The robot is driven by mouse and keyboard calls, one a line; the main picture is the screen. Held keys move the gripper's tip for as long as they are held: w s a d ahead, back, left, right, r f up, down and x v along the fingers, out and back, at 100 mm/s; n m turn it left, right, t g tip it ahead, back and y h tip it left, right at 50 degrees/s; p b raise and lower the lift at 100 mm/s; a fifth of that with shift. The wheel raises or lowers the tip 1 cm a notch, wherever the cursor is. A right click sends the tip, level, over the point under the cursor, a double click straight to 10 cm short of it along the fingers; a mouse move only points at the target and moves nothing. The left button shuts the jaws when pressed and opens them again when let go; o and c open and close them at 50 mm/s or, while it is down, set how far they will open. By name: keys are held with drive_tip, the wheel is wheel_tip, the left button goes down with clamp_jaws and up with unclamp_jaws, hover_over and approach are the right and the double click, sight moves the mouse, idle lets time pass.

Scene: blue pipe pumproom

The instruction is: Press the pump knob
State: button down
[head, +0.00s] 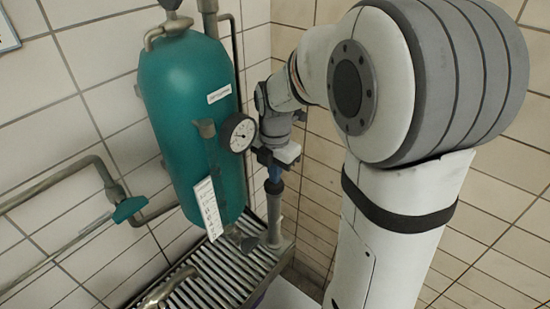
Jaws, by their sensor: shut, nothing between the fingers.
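My arm reaches from the right toward the teal tank. My gripper (274,172) points down just right of the tank's gauge and is shut with nothing visible between its fingers. The fingertips are at or just above the knob. At this size I cannot tell whether they touch it. The fingers are dark and partly merge with the shadowed wrist.
The teal tank (185,110) with a round gauge (238,133) stands close left of my gripper. A slatted metal grate (205,268) lies below. Pipes with a teal valve handle (130,208) run along the left tiled wall. Tiled walls close in behind and right.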

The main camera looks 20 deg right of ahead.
drive_tip(key=shift+s+f, duration=0.15)
drive_tip(key=shift+f, duration=0.15)
wheel_tip(320, 180, up, 15)
drive_tip(key=p, duration=0.2)
drive_tip(key=shift+f, duration=0.2)
idle(0.6)
drive_tip(key=shift+w, duration=0.2)
idle(0.6)
wheel_tip(320, 180, up, 6)
drive_tip(key=b, duration=0.4)
drive_tip(key=shift+f+b, duration=0.1)
drive_tip(key=shift+b, duration=0.2)
